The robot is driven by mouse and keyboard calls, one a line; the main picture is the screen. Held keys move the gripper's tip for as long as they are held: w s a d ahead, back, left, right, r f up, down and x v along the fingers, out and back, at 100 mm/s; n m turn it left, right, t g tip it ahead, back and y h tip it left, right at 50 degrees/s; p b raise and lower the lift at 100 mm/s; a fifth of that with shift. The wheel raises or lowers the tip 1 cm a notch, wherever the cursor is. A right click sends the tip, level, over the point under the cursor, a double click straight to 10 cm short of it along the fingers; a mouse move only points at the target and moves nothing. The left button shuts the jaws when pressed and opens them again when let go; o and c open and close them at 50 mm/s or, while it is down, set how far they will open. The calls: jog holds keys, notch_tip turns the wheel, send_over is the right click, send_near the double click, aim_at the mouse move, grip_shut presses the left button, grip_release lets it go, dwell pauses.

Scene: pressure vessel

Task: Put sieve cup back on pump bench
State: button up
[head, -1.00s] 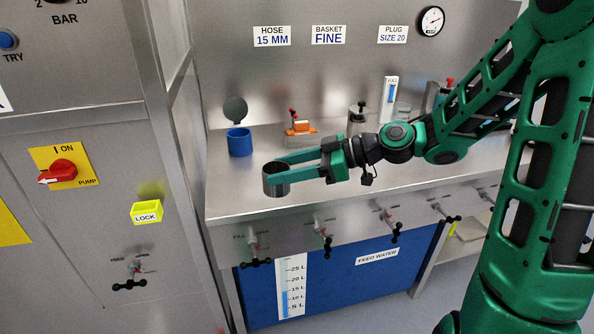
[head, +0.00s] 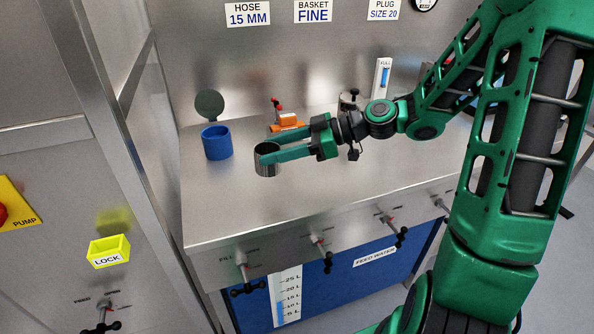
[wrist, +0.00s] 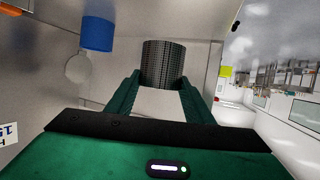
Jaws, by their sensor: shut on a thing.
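The sieve cup (head: 267,161) is a small dark-grey metal cylinder, open at the top. My gripper (head: 268,154) is shut on it and holds it upright over the pump bench (head: 300,195), a steel worktop. In the wrist view the sieve cup (wrist: 164,64) shows a fine mesh wall between my two green fingers (wrist: 160,92). I cannot tell whether its bottom touches the bench.
A blue cup (head: 217,143) with a round grey lid (head: 209,104) behind it stands at the bench's back left. An orange valve block (head: 286,121) stands behind my gripper. Several valve handles line the bench front. Bare worktop lies in front of the sieve cup.

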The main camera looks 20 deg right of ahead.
jog(key=shift+w+d+f, duration=0.25)
jog(key=shift+d+f, duration=0.95)
jog(key=shift+f, duration=0.2)
jog(key=shift+w+d+f, duration=0.25)
jog(key=shift+d+f, duration=1)
jog(key=shift+f, duration=0.2)
jog(key=shift+w+d+f, duration=0.25)
jog(key=shift+d+f, duration=0.95)
jog(key=shift+f, duration=0.2)
jog(key=shift+f, duration=0.15)
jog(key=o, duration=1.1)
jog(key=shift+o, duration=0.2)
